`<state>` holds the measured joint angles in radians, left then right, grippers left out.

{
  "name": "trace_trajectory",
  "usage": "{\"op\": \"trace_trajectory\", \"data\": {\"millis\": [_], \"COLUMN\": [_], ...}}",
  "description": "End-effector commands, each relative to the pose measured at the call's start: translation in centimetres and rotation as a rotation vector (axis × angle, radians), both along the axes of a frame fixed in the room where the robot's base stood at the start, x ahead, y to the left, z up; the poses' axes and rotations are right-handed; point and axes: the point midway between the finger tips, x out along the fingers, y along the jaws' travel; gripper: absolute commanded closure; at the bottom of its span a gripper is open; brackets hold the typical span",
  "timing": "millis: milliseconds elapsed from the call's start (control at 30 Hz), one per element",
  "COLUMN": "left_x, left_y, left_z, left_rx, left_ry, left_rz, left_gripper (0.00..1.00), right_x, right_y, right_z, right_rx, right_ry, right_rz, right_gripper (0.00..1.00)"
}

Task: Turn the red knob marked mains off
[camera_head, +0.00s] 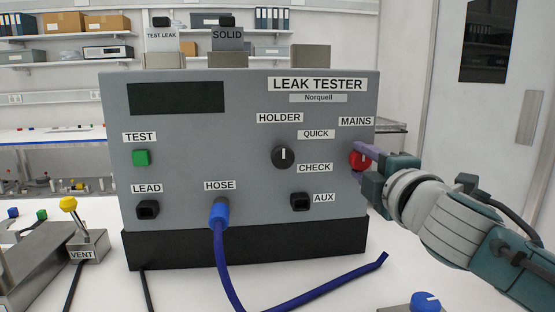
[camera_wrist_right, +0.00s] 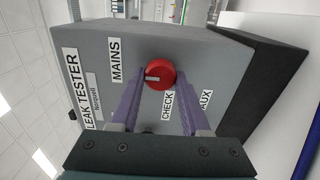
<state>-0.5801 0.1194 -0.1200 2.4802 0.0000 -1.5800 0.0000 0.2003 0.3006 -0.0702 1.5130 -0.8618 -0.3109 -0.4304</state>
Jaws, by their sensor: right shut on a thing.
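The grey leak tester (camera_head: 250,110) stands on the white bench, with a red knob (camera_head: 359,159) below its MAINS label at the right edge. My right gripper (camera_head: 364,162) comes in from the right and is at this knob. In the right wrist view the purple fingers lie on either side of the red knob (camera_wrist_right: 160,76) and are shut on it. The knob's white mark points left in that view, towards the MAINS label (camera_wrist_right: 117,62). The fingers partly cover the knob in the head view. My left gripper is not in view.
A black holder knob (camera_head: 283,157), a green TEST button (camera_head: 141,157) and a plugged-in blue hose (camera_head: 221,214) are on the same panel. The hose runs across the bench front. A vent valve with a yellow knob (camera_head: 68,203) stands at the left. A blue knob (camera_head: 425,301) is at the lower right.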

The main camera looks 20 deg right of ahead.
Motion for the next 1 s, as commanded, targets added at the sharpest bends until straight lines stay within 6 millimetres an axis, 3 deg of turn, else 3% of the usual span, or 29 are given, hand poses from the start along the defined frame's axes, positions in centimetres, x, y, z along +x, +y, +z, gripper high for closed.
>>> {"op": "trace_trajectory", "data": {"millis": [167,200,433,767,1000], "left_x": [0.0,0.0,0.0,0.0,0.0], "left_y": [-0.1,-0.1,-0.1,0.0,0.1], "left_z": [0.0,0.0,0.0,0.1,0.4], "left_rx": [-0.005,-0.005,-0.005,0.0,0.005], "left_ry": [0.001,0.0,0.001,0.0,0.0], "left_rz": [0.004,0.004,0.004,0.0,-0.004], "left_gripper": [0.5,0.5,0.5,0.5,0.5], "right_x": [0.0,0.0,0.0,-0.3,-3.8], "right_y": [0.0,0.0,0.0,0.1,1.0], "right_z": [0.0,0.0,0.0,0.0,-0.1], "right_rx": [-0.004,-0.004,-0.002,-0.001,-0.001], "right_ry": [0.001,0.001,0.0,0.0,0.003], "right_rz": [0.0,0.0,0.0,0.0,0.001], "right_gripper": [1.0,0.52,0.26,0.24,0.24]}}
